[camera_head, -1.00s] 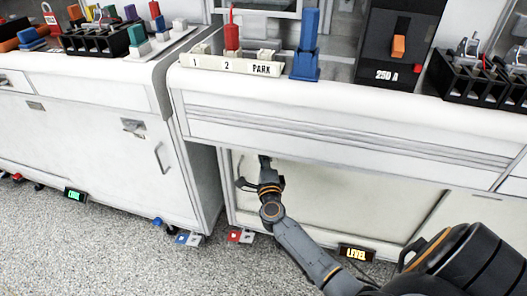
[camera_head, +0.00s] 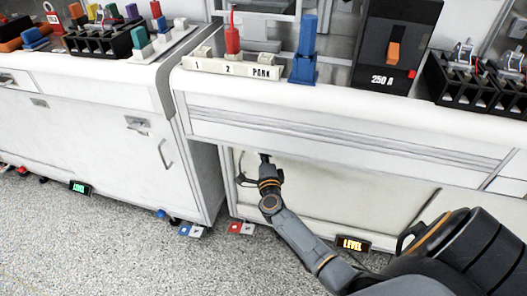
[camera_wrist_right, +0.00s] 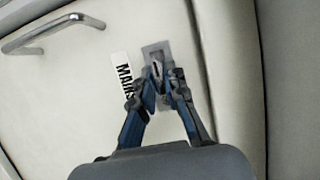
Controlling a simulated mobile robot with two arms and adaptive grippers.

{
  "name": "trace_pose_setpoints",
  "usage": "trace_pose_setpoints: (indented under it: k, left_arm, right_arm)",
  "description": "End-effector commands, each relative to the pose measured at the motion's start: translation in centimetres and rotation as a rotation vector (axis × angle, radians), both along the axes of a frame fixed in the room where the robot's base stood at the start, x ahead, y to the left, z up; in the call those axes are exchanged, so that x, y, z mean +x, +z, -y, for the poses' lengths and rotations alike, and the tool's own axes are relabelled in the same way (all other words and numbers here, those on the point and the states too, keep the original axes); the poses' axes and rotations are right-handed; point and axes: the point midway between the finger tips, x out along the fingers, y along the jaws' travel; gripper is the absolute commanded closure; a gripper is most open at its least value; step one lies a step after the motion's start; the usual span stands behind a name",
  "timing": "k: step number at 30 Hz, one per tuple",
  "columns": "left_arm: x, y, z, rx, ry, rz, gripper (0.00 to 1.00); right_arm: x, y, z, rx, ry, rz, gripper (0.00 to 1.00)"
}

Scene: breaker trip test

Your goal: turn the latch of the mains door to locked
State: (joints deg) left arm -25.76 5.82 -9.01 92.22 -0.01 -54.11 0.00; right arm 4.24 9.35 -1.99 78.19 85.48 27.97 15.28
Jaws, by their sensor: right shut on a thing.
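The mains door is a cream panel under the right counter in the head view (camera_head: 340,200) and fills much of the right wrist view (camera_wrist_right: 75,95). A label whose visible letters read like MAINS (camera_wrist_right: 122,72) is partly covered by a finger. Beside it is the latch's grey plate (camera_wrist_right: 156,49). My right gripper (camera_wrist_right: 161,77) is shut on the latch knob, which its fingertips mostly hide, so its turn angle is hard to tell. In the head view my right gripper (camera_head: 264,160) reaches the door below the counter edge. My left gripper is out of view.
A metal bar handle (camera_wrist_right: 52,33) is on the door. The counter overhang (camera_head: 345,140) lies above my right arm. A white cabinet (camera_head: 95,135) stands to the left.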

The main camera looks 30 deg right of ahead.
Motion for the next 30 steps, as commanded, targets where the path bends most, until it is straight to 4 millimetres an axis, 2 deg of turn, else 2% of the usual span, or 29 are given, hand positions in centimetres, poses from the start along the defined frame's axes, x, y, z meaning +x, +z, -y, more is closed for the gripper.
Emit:
trace_pose_setpoints:
  k: [7, 8, 11, 22, 26, 30]
  left_arm:
    - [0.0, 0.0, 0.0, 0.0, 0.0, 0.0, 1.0]
    - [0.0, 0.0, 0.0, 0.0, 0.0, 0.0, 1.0]
    - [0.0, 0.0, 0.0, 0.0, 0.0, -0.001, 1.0]
    - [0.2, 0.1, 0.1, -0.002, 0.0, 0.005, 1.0]
    - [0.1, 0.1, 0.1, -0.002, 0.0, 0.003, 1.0]
    - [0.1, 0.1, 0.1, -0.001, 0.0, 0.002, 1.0]
  right_arm:
    - [0.0, -0.3, -0.2, 0.0, 0.005, -0.006, 1.0]
    - [0.0, -0.3, -0.2, 0.0, 0.005, -0.006, 0.84]
    - [0.0, -0.3, -0.2, 0.0, 0.004, -0.005, 0.65]
    - [-0.4, -0.1, -0.3, 0.001, 0.002, -0.002, 0.65]
    - [-2.0, -0.2, -1.1, 0.002, 0.002, -0.004, 0.65]
    - [-4.7, -0.2, -2.4, 0.003, 0.001, -0.004, 0.65]
